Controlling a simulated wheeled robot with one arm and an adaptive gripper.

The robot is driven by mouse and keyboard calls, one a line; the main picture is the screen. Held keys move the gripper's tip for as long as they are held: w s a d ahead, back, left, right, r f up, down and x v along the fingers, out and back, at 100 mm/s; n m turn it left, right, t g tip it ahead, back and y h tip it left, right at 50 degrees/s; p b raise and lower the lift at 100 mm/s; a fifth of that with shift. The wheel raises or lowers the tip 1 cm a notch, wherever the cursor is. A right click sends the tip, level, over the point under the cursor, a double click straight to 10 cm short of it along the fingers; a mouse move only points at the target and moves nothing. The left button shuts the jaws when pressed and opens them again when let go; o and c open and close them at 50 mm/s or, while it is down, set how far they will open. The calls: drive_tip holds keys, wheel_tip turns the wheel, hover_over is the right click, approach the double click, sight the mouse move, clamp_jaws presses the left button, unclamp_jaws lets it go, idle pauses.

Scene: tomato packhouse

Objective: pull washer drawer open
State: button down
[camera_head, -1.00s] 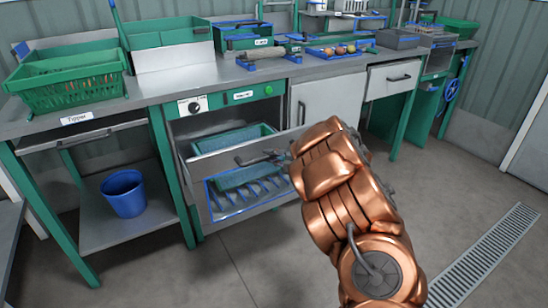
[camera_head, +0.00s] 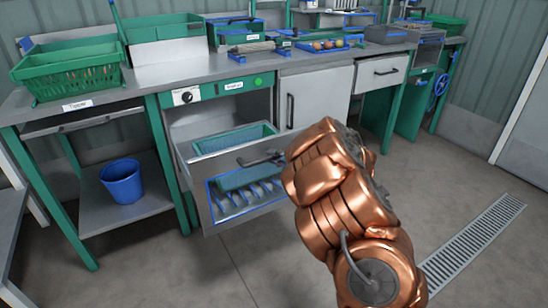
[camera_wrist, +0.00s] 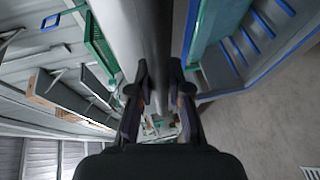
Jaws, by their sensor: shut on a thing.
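The washer drawer (camera_head: 208,209) stands pulled out below the green washer panel (camera_head: 186,97). Inside it are a green blue-edged tray (camera_head: 235,137), another green piece (camera_head: 238,180) and a blue-edged slotted rack (camera_head: 225,207). In the wrist view the two dark fingers of my gripper (camera_wrist: 155,88) are closed on a grey bar (camera_wrist: 150,40) along the drawer, which looks like its handle or front rim. In the head view my copper-coloured arm covers the drawer's right side and most of my gripper.
The worktop (camera_head: 150,85) carries green crates (camera_head: 68,75). A blue bucket (camera_head: 122,181) stands on the low shelf at the left. A closed white cabinet (camera_head: 318,98) is right of the drawer. Open floor lies in front, with a drain grate (camera_head: 475,238) at the right.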

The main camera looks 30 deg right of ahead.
drive_tip(key=c, duration=1.1)
unclamp_jaws()
drive_tip(key=v, duration=1.2)
drive_tip(key=shift+w+r, duration=0.1)
drive_tip(key=shift+r, duration=0.1)
